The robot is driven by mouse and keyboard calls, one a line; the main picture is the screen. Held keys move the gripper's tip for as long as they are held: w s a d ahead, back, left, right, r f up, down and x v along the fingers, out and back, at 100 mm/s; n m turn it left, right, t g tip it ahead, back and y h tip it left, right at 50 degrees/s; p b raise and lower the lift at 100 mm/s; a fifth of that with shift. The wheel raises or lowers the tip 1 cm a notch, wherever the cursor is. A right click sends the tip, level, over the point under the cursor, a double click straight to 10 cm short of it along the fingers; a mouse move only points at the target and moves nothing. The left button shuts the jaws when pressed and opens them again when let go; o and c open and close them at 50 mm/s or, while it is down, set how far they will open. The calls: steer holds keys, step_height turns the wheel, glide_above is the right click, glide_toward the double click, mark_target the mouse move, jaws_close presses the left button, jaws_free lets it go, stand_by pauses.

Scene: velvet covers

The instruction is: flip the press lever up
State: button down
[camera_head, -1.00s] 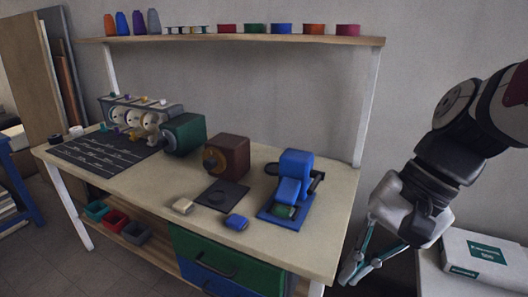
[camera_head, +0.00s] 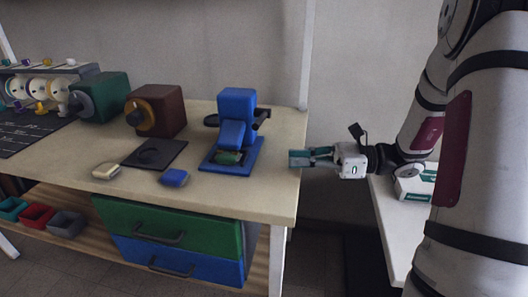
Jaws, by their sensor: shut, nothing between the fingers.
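The blue press (camera_head: 237,117) stands on a blue base plate (camera_head: 247,166) at the right end of the worktable. A dark lever (camera_head: 262,117) shows at its upper right side; its exact tilt is hard to tell. A green piece (camera_head: 229,157) sits at the press's foot. My gripper (camera_head: 292,158) is shut and empty. It points left, at the table's right edge, to the right of the press and apart from it, lower in the picture than the lever.
The worktable (camera_head: 258,195) also holds a brown box (camera_head: 164,108), a green box (camera_head: 101,97), a dark pad (camera_head: 166,153), a cream block (camera_head: 106,171) and a small blue block (camera_head: 174,177). A white side table (camera_head: 388,223) with a carton (camera_head: 413,184) stands right. A shelf post (camera_head: 308,55) rises behind.

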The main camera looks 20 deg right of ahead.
steer(key=d+f+m+t, duration=0.1)
steer(key=w+d+f, duration=0.1)
steer(key=w+d+f+m+t+b, duration=0.1)
steer(key=shift+d+f+m+t, duration=0.1)
steer(key=shift+d+m+t, duration=0.2)
steer(key=shift+d, duration=0.1)
steer(key=shift+w, duration=0.1)
steer(key=b+x, duration=0.1)
steer(key=x, duration=0.3)
steer(key=b+x, duration=0.1)
steer(key=x, duration=0.4)
steer(key=shift+a, duration=0.15)
steer(key=r, duration=0.1)
steer(key=w+r+b, duration=0.1)
steer(key=shift+a+r, duration=0.35)
steer(key=shift+a, duration=0.05)
steer(key=shift+w+a+r, duration=0.1)
steer(key=shift+w+r, duration=0.05)
steer(key=shift+r, duration=0.5)
steer(key=shift+r, duration=0.15)
steer(key=shift+r+m+p, duration=0.2)
steer(key=shift+m+p, duration=0.1)
steer(key=shift+p, duration=0.5)
